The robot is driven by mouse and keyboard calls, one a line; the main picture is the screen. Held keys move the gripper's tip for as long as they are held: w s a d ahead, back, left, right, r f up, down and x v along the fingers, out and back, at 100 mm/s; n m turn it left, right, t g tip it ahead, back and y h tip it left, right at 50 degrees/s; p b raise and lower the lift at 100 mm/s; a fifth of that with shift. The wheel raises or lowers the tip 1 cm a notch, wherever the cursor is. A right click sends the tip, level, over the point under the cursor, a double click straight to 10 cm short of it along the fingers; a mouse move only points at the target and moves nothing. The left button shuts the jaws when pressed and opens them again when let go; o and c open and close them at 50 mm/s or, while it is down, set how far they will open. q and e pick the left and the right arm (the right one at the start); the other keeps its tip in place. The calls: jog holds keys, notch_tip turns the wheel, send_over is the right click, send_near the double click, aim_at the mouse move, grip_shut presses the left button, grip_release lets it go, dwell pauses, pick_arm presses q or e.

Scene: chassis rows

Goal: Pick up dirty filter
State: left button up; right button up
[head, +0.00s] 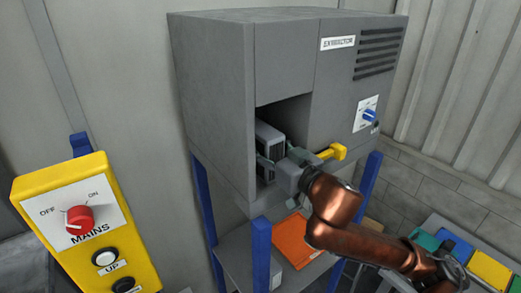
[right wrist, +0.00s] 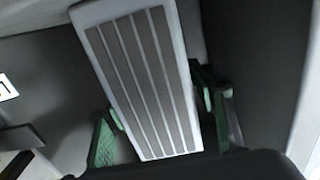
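The filter (head: 268,138) is a grey box-shaped cartridge standing inside the opening of the grey extractor cabinet (head: 215,100). In the right wrist view the filter (right wrist: 143,80) shows a pale frame with long dark ribbed strips, tilted in the picture. My right gripper (head: 272,158) reaches into the opening from the right. In the wrist view my right gripper (right wrist: 162,115) has green-padded fingers on either side of the filter's near end. Gaps seem to show between fingers and filter, so it looks open around it. My left gripper is not in view.
A yellow handle (head: 333,152) juts from the cabinet front beside my arm. An orange panel (head: 300,240) lies on the shelf below, between blue legs (head: 262,255). A yellow mains control box (head: 85,225) stands at left. Coloured bins (head: 455,246) sit at lower right.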

jog(key=c, duration=1)
jog(key=shift+c, duration=0.4)
jog(key=shift+r, duration=0.1)
